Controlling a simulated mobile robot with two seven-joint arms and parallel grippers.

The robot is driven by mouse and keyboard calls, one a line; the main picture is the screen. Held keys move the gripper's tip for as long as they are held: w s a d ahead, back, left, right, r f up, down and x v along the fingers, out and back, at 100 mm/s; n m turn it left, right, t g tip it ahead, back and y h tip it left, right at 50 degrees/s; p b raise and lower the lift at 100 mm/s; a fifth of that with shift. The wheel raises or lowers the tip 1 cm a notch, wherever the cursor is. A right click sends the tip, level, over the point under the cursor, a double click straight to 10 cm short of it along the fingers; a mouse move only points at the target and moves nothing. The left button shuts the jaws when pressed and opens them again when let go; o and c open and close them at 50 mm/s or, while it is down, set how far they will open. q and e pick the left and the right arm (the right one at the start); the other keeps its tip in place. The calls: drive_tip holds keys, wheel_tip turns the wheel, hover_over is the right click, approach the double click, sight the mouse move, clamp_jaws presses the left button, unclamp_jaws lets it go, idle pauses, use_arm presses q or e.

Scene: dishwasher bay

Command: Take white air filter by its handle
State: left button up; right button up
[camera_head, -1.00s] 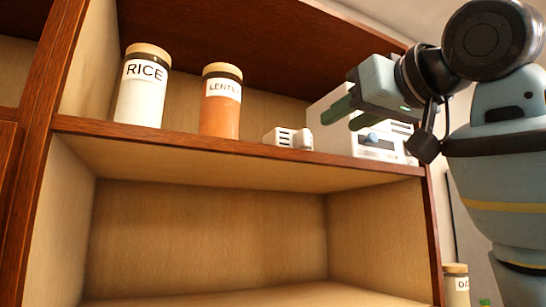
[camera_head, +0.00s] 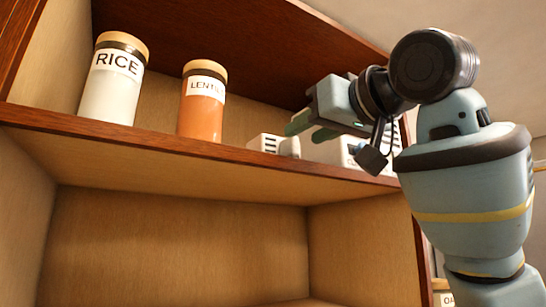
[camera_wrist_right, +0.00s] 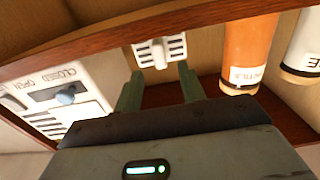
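The white air filter (camera_head: 266,143) is a small slotted block on the shelf, between the lentil jar and a larger white box. Its pale rounded handle (camera_head: 290,147) sticks out at its right side. In the right wrist view the filter (camera_wrist_right: 174,49) shows beyond the fingers, its handle (camera_wrist_right: 156,52) roughly in line with the gap between them. My right gripper (camera_head: 300,128) is open and empty, just right of and slightly above the filter in the head view; it also shows in the wrist view (camera_wrist_right: 158,80). The gripper looks apart from the handle. My left gripper is out of view.
The larger white box (camera_wrist_right: 60,96), with a blue knob and OPEN/CLOSED lettering, stands beside the filter, partly behind my gripper in the head view. The lentil jar (camera_head: 203,105) and rice jar (camera_head: 112,80) stand left. The wooden shelf edge (camera_head: 180,146) runs below.

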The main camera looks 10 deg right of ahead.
sight(289, 147)
drive_tip(key=x, duration=0.5)
drive_tip(key=shift+s+a+r, duration=0.1)
drive_tip(key=shift+r, duration=0.1)
drive_tip(key=shift+s, duration=0.1)
clamp_jaws()
